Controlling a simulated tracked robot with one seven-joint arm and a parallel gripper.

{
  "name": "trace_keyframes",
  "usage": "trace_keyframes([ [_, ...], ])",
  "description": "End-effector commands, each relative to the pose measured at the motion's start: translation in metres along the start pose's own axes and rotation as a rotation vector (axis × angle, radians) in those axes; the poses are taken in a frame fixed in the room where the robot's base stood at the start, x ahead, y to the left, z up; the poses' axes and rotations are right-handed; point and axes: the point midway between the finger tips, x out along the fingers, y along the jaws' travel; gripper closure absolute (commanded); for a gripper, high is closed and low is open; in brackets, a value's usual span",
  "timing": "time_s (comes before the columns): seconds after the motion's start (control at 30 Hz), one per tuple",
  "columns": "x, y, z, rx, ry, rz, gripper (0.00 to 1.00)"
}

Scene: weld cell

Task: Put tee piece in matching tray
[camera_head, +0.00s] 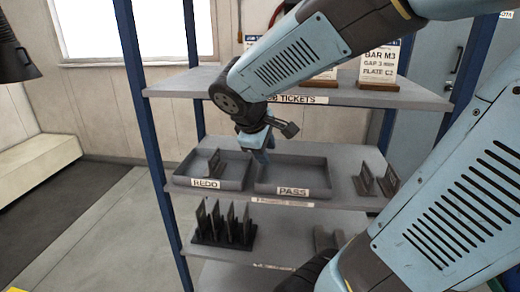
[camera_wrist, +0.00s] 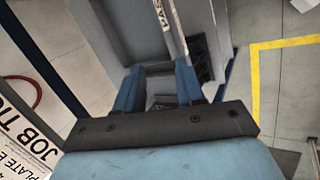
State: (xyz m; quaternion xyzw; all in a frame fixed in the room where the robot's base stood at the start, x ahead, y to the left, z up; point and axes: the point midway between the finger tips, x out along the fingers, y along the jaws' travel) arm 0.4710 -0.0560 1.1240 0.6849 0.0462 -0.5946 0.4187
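My gripper (camera_wrist: 158,85) shows its two blue fingers spread apart in the wrist view, with no piece clearly seen between them. In the head view my gripper (camera_head: 262,158) points down over the left part of the PASS tray (camera_head: 318,186). The PASS tray shows no piece in its visible part. The REDO tray (camera_head: 181,181), just left of it, holds a dark upright-plate piece (camera_head: 214,163). Two similar pieces, one nearer the tray (camera_head: 363,181) and one farther right (camera_head: 389,182), stand on the shelf. I cannot tell which is the tee piece.
The trays sit on the middle shelf (camera_head: 345,200) of a rack with blue posts (camera_head: 149,125). The upper shelf (camera_head: 190,84) carries ticket cards (camera_head: 381,68). Below, a dark rack holds several plates (camera_head: 225,222). My arm covers the right side of the head view.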

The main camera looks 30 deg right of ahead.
Motion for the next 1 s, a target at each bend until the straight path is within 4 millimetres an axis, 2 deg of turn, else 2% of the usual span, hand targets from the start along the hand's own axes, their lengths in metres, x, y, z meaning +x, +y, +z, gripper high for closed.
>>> trace_keyframes([
  [0.03,-0.010,-0.004,0.009,0.096,0.034,-0.033,0.62],
  [0.2,-0.040,-0.024,0.025,0.401,0.148,-0.164,0.62],
  [0.43,-0.076,-0.045,0.032,0.700,0.281,-0.309,0.62],
  [0.6,-0.090,-0.054,0.029,0.787,0.324,-0.359,0.62],
  [1.0,-0.091,-0.055,0.029,0.796,0.328,-0.365,0.62],
])
